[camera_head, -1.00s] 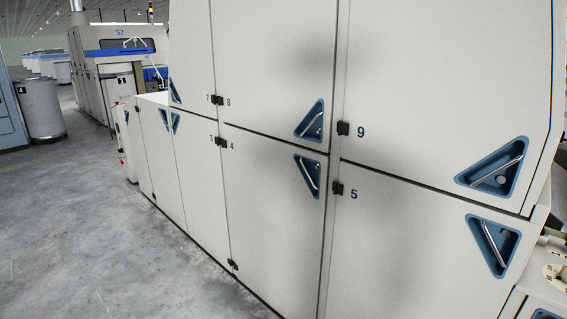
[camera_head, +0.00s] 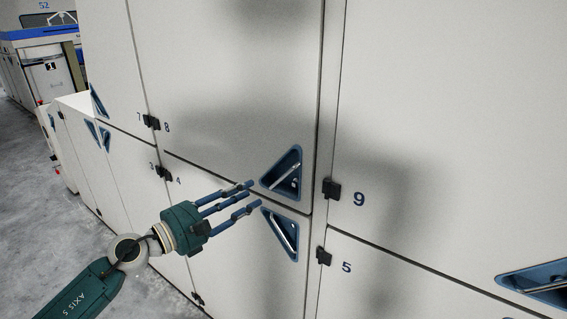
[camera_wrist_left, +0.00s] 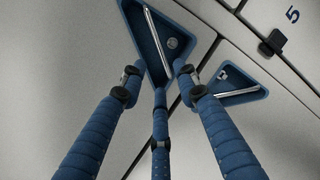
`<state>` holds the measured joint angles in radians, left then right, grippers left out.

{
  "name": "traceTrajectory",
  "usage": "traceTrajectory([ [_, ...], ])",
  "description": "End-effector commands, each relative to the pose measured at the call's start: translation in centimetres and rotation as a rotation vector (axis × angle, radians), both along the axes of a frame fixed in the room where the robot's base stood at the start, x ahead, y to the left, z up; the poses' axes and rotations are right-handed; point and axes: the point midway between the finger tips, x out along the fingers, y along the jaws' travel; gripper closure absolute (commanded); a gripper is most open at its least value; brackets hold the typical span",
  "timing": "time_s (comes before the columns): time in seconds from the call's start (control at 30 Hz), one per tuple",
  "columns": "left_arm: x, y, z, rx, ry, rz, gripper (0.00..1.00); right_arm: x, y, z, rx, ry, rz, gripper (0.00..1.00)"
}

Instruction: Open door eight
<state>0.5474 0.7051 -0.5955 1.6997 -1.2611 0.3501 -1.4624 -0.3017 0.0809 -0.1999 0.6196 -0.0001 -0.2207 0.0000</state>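Door eight (camera_head: 235,75) is the upper cream panel marked 8 by its left hinge, and it is closed. Its blue triangular recess with a silver bar handle (camera_head: 283,174) is at its lower right corner. My left gripper (camera_head: 254,194) has its three blue fingers spread and empty, just left of this recess and pointing at it. In the left wrist view, the recess and bar (camera_wrist_left: 155,40) lie just beyond the fingertips. No finger is clearly touching the bar. My right gripper is not in view.
Door four's similar handle (camera_head: 281,233) sits just below, close to the lower finger. Doors nine (camera_head: 430,130) and five (camera_head: 400,290) are to the right, closed. Black hinges (camera_head: 331,189) stick out beside them. Grey floor (camera_head: 40,230) is open at the left.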

Motion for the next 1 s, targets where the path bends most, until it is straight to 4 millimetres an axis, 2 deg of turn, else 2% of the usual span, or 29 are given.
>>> traceTrajectory([
  [0.03, -0.6, -0.5, 1.5, 0.062, -0.062, -0.021, 0.69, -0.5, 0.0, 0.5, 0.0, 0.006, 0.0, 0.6],
  [0.07, -0.8, -0.8, 2.1, 0.09, -0.09, -0.03, 0.69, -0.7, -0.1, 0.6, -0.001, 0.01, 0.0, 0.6],
  [0.2, -0.5, -2.0, 2.8, 0.134, -0.138, -0.043, 0.69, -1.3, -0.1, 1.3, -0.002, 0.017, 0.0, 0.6],
  [0.6, 4.1, -7.6, 2.8, 0.127, -0.131, -0.042, 0.69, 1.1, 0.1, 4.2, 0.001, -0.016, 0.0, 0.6],
  [0.8, 5.4, -9.1, 2.6, 0.128, -0.131, -0.041, 0.69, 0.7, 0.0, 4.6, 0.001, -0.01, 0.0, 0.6],
  [1.0, 5.7, -9.4, 2.4, 0.129, -0.132, -0.041, 0.69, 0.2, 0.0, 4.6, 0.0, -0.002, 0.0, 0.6],
])
